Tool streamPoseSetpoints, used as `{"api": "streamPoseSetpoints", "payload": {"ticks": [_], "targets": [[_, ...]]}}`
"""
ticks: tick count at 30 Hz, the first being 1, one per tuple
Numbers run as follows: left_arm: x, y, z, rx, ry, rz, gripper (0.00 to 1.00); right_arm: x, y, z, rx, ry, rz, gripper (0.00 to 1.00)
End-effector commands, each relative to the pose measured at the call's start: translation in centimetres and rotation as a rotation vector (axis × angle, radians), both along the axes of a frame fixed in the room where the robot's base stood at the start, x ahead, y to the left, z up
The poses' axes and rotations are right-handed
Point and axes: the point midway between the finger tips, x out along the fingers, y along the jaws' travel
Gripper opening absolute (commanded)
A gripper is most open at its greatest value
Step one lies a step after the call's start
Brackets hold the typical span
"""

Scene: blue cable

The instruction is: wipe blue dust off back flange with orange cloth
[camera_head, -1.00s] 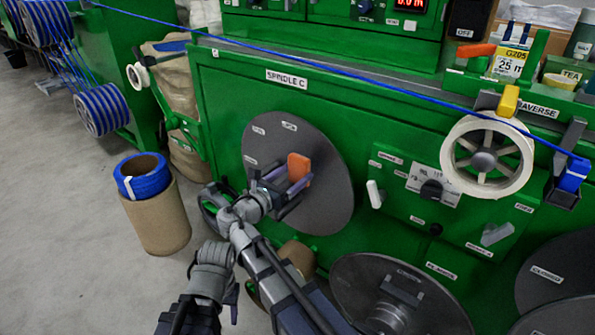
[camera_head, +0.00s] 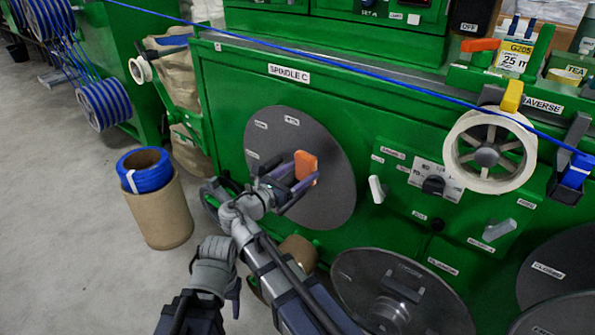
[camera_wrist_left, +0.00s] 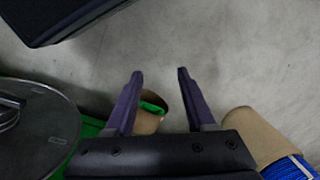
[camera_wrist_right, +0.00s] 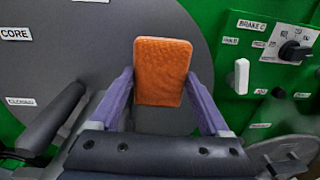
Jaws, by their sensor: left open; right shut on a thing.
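The back flange (camera_head: 335,150) is a large dark grey disc on the green machine under the SPINDLE C label. My right gripper (camera_head: 303,182) is shut on the orange cloth (camera_head: 306,163), a flat pad in front of the disc. In the right wrist view the cloth (camera_wrist_right: 162,70) stands upright between the purple fingers, with the flange (camera_wrist_right: 75,60) behind it. I cannot tell whether the cloth touches the disc. No blue dust can be made out. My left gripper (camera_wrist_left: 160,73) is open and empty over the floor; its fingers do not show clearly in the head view.
A cardboard tube (camera_head: 162,218) with a blue cable roll (camera_head: 146,172) stands on the floor at left. A brake knob (camera_head: 433,185) and pale lever (camera_head: 376,189) are right of the flange. A lower disc (camera_head: 400,295) juts out below. A blue cable (camera_head: 330,62) runs across above.

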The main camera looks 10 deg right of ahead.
Motion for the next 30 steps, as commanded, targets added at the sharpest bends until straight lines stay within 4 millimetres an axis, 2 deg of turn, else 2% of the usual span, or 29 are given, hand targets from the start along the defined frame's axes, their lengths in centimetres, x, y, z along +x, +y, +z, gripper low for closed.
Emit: {"api": "streamPoseSetpoints", "payload": {"ticks": [1, 11, 16, 24, 30], "targets": [[1.9, -1.2, 0.0, 0.001, 0.001, -0.012, 0.55, -1.8, 3.9, 0.0, 0.000, 0.000, 0.081, 0.36], [1.9, -1.2, 0.0, 0.001, 0.001, -0.012, 0.55, -1.8, 3.9, 0.0, 0.000, 0.000, 0.081, 0.36], [1.8, -1.2, 0.0, 0.001, 0.001, -0.012, 0.55, -1.3, 3.2, 0.0, 0.000, 0.000, 0.079, 0.36], [1.9, -1.1, 0.0, 0.001, 0.001, -0.012, 0.55, 1.0, 0.6, 0.0, 0.000, 0.000, 0.079, 0.36], [1.7, -1.0, 0.0, 0.001, 0.001, -0.010, 0.55, 2.2, -0.4, 0.0, 0.000, 0.000, 0.081, 0.36]]}}
